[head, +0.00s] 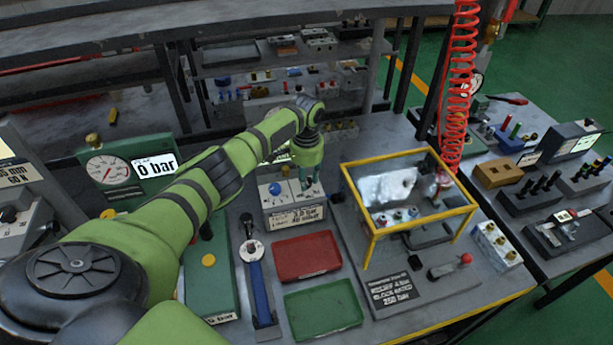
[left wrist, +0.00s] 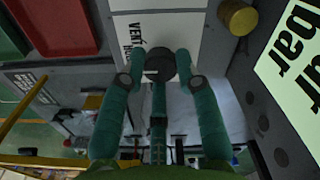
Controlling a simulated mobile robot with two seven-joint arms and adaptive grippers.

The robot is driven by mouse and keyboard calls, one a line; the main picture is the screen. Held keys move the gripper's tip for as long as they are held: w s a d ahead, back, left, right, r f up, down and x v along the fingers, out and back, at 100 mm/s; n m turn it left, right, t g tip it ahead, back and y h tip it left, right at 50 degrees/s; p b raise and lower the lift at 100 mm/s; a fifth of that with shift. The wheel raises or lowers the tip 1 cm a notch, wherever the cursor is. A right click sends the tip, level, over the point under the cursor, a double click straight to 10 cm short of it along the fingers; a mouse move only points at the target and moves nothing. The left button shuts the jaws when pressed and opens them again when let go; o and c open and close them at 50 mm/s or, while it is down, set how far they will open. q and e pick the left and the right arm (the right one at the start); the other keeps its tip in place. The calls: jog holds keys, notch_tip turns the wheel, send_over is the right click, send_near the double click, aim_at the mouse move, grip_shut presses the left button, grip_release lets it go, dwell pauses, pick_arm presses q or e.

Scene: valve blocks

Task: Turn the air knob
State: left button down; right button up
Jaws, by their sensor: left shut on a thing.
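The air knob is a dark round knob (left wrist: 160,66) on a white panel (left wrist: 190,25) with black lettering in the left wrist view. My left gripper (left wrist: 160,75) has its teal fingers closed around it. The gripper hides the knob there. A blue knob (head: 275,188) sits on the same box, left of the fingers. My right gripper is in neither view.
A red tray (head: 306,257) and a green tray (head: 323,309) lie in front of the box. A yellow-framed clear case (head: 408,157) stands to the right. A green gauge block (head: 130,168) reading 0 bar is at the left. A red coiled hose (head: 459,90) hangs behind.

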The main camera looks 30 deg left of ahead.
pick_arm(q)
jog(key=shift+s+f, duration=0.1)
jog(key=shift+s, duration=0.05)
jog(key=c, duration=0.9)
grip_release()
jog(key=shift+r, duration=0.45)
notch_tip(320, 180, up, 11)
